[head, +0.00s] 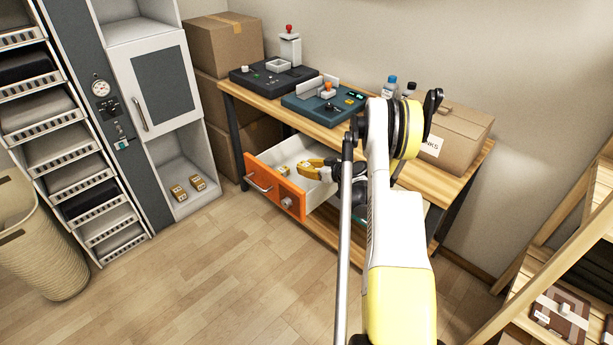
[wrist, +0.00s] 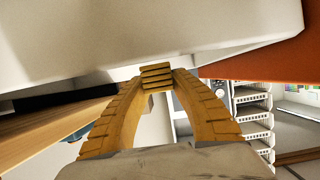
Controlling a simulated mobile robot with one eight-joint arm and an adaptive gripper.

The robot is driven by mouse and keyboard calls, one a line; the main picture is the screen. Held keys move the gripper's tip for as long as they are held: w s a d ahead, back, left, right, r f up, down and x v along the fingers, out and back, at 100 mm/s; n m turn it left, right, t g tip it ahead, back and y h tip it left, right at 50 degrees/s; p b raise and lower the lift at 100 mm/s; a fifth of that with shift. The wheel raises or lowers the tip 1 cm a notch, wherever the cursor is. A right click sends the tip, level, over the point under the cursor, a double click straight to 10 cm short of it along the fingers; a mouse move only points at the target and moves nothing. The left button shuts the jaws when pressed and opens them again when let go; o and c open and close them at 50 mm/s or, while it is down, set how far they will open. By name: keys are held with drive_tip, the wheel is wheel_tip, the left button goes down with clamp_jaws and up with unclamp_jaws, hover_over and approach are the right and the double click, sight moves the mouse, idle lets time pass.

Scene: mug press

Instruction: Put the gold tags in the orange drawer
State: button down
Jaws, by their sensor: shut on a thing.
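The orange drawer (head: 262,187) is pulled out from under the workbench, its white inside showing. A small gold tag (head: 284,170) appears to lie in it near the front. My gripper (head: 308,165), with yellow fingers, is over the drawer opening. The drawer's white inside and orange front (wrist: 262,62) are close by there. Two more gold tags (head: 178,192) (head: 197,183) sit on the cabinet's bottom shelf. My arm hides part of the drawer.
The workbench (head: 263,104) bears a black device (head: 262,76), a teal device (head: 318,104), bottles (head: 390,86) and a cardboard box (head: 455,135). The white cabinet (head: 157,80) and tray rack (head: 62,150) stand left. A wooden shelf (head: 560,230) is right. The floor in front is clear.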

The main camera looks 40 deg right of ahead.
wheel_tip(320, 180, down, 3)
drive_tip(key=shift+f+b, duration=0.1)
drive_tip(key=shift+b, duration=0.55)
drive_tip(key=shift+f, duration=0.35)
drive_tip(key=shift+s+a+f, duration=0.1)
drive_tip(key=c, duration=1.2)
unclamp_jaws()
drive_tip(key=shift+o, duration=0.2)
